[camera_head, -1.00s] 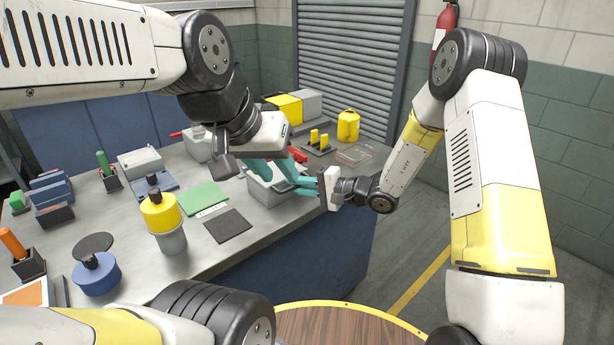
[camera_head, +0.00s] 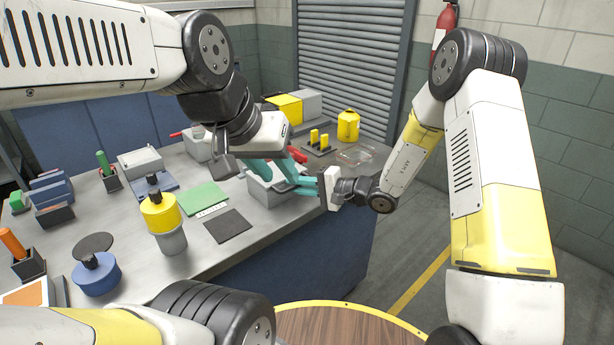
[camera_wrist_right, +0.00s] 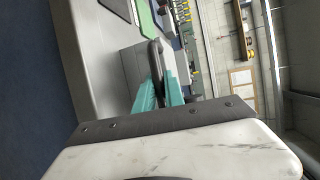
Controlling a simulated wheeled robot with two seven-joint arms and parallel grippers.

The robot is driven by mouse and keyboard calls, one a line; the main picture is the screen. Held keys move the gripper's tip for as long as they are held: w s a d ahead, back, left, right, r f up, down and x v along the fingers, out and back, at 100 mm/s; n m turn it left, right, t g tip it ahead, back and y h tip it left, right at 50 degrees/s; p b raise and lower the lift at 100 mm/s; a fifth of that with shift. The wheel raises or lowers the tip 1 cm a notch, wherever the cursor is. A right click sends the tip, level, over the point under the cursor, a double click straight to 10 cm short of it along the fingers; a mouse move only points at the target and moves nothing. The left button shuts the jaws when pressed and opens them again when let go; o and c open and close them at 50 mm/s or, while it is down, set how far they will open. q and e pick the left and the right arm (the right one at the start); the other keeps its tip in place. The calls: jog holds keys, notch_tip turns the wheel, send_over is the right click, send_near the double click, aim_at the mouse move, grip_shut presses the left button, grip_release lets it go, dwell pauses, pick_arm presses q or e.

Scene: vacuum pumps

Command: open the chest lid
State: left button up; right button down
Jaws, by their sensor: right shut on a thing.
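The chest is a small grey box (camera_head: 262,193) near the bench's front right edge, mostly hidden behind teal fingers. In the right wrist view its grey side (camera_wrist_right: 131,75) shows beside a dark bar-like handle (camera_wrist_right: 155,62). My right gripper (camera_head: 292,182) reaches in from the right, its teal fingers (camera_wrist_right: 160,93) shut on the dark handle. I cannot tell how far the lid is raised. My left gripper (camera_head: 258,170) hangs over the chest from above left; its wrist hides part of it, and its finger opening is unclear.
A green mat (camera_head: 203,198) and a dark mat (camera_head: 228,226) lie left of the chest. A yellow-topped cylinder (camera_head: 161,214) stands further left. A yellow jug (camera_head: 348,125) and a black stand with yellow pegs (camera_head: 319,147) are behind. Open floor lies right of the bench.

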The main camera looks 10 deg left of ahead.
dwell(0.4)
jog(key=shift+r+h, duration=0.4)
jog(key=shift+r, duration=0.35)
notch_tip(320, 180, up, 3)
jog(key=g+h, duration=0.1)
jog(key=h, duration=0.1)
notch_tip(320, 180, up, 9)
jog(key=m+g+h, duration=0.1)
jog(key=h, duration=0.1)
send_over(279, 172)
jog(key=w+a, duration=0.2)
jog(key=a, duration=0.1)
jog(key=shift+w+a+r+m+g+h, duration=0.15)
jog(key=shift+w+a+m+g+h, duration=0.25)
jog(key=shift+w+a+h, duration=0.3)
jog(key=shift+w+a+r+m+g+h, duration=0.15)
jog(key=shift+w+a+m+g+h, duration=0.05)
jog(key=shift+w+a+g+h, duration=0.4)
jog(key=shift+a, duration=0.1)
jog(key=c, duration=1.7)
grip_release()
jog(key=shift+c, duration=0.2)
